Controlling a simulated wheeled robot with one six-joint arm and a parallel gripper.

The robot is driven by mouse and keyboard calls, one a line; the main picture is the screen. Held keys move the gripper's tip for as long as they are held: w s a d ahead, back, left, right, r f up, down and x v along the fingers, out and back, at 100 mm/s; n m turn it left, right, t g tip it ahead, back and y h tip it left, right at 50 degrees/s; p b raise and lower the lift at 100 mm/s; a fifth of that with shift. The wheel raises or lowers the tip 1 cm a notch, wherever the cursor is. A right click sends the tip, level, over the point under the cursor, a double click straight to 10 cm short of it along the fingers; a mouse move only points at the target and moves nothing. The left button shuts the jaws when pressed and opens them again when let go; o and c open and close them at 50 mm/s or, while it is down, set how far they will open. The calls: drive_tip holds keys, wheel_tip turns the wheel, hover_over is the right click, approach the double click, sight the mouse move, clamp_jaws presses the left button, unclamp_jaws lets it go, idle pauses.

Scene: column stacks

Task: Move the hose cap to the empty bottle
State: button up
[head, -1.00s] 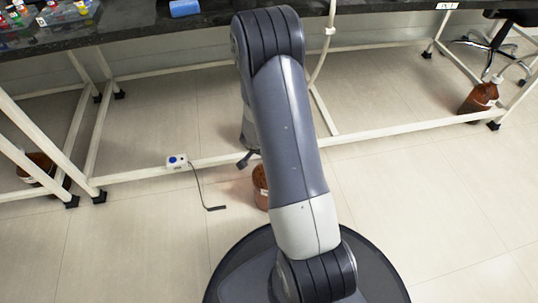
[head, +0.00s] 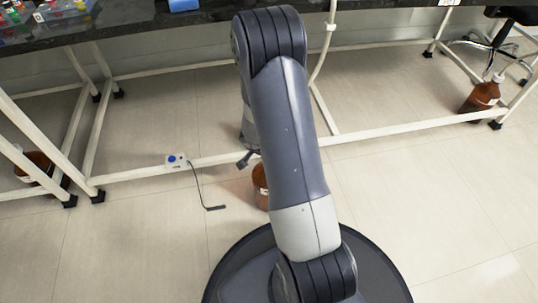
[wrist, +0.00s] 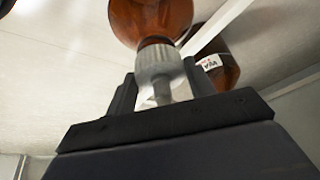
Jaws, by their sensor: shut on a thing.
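In the wrist view, my gripper (wrist: 160,84) is shut on the hose cap (wrist: 158,62), a ribbed grey-white cap with a thin stem. The cap is at the neck of a brown glass bottle (wrist: 152,16); I cannot tell whether it is seated on it. A second brown bottle (wrist: 222,72) with a white label lies behind the right finger in the picture. In the head view, a brown bottle (head: 260,186) on the floor is partly hidden by my arm, which also hides the cap and most of the gripper. I cannot tell which bottle is empty.
A brown bottle with a white top (head: 481,96) stands by the table frame at right. Another brown bottle (head: 36,165) is at left. A small switch box (head: 176,161) with a cable is on the frame's low bar. Open floor lies at right.

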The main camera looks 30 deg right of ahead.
drive_tip(key=shift+f, duration=0.4)
idle(0.3)
drive_tip(key=o, duration=1)
drive_tip(key=shift+o, duration=0.2)
drive_tip(key=p+v, duration=0.4)
drive_tip(key=v, duration=0.6)
drive_tip(key=shift+r, duration=0.4)
drive_tip(key=shift+a, duration=0.1)
